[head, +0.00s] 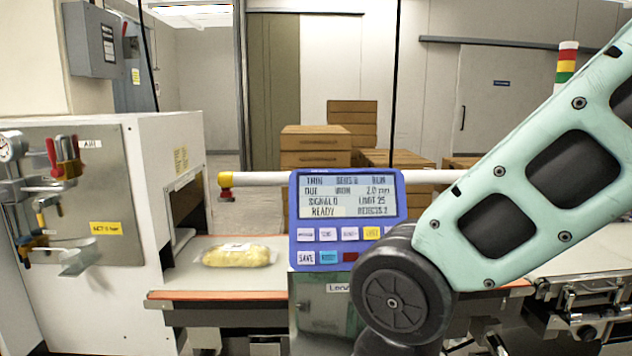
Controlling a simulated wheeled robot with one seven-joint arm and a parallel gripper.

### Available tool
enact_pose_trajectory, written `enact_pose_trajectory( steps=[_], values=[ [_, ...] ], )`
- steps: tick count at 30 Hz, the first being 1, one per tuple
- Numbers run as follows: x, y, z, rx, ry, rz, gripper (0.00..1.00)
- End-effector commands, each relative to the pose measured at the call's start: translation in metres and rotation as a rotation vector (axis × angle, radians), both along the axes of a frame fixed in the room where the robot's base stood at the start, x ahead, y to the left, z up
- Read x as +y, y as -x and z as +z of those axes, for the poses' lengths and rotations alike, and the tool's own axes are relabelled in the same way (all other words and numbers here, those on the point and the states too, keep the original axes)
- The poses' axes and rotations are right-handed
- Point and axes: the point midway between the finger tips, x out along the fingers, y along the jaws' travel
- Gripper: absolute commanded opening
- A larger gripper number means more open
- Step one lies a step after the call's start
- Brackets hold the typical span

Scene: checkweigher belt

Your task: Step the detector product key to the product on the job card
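The detector control panel (347,219) is a blue box facing me in the middle of the head view. Its lit screen (347,194) holds several lines of text. I make out "RUN", "2.0 mm", "SIGNAL 0", "LIMIT 25" and "READY"; the product name is too blurred to read surely. Below are small keys: a white key (305,234) at the left end of the upper row, its label too small to read, a yellow key (372,233), SAVE (305,257), a blue key and a red key. My arm covers the panel's lower right. My gripper is out of view. I cannot make out a job card.
A bagged yellow product (236,255) lies on the belt (213,283) left of the panel. A white machine housing (165,150) with air fittings stands at the left. Cardboard boxes (316,146) are stacked behind. A signal tower (566,66) stands at the right.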

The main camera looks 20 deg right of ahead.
Motion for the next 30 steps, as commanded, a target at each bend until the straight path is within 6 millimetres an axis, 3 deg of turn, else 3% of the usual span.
enact_pose_trajectory(
  steps=[10, 14, 30],
  values=[
    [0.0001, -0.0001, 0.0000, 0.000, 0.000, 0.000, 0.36],
    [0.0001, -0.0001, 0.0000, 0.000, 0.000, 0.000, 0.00],
    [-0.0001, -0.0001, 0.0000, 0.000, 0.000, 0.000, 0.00]
  ],
)
